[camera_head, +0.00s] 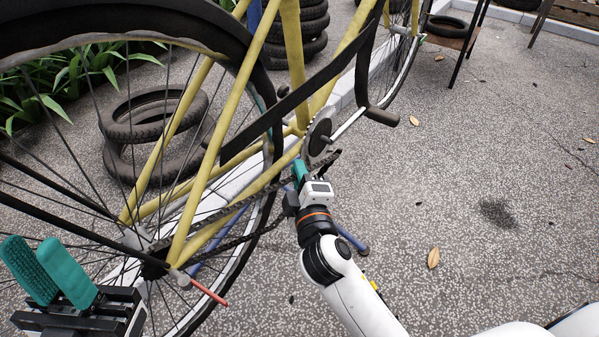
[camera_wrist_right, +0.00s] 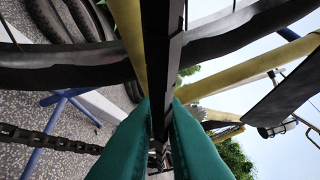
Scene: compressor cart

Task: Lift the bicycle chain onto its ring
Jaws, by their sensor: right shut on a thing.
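The yellow bicycle stands with its chainring (camera_head: 319,136) beside the crank in the head view. The dark chain (camera_head: 235,205) runs from the rear hub to my right gripper and a loose end loop shows just below the ring. My right gripper (camera_head: 300,172) is shut on the chain, close below and left of the ring. In the right wrist view its teal fingers (camera_wrist_right: 160,125) close around a dark strand, and another chain run (camera_wrist_right: 50,139) hangs at left. Chain teeth contact is hidden. My left gripper (camera_head: 35,245) is apart from the chain, its teal fingers spread, empty.
The rear wheel (camera_head: 255,235) and its spokes lie between my grippers. A dark chain guard (camera_head: 265,123) slants above the chain. Stacked tyres (camera_head: 150,125) lie behind.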

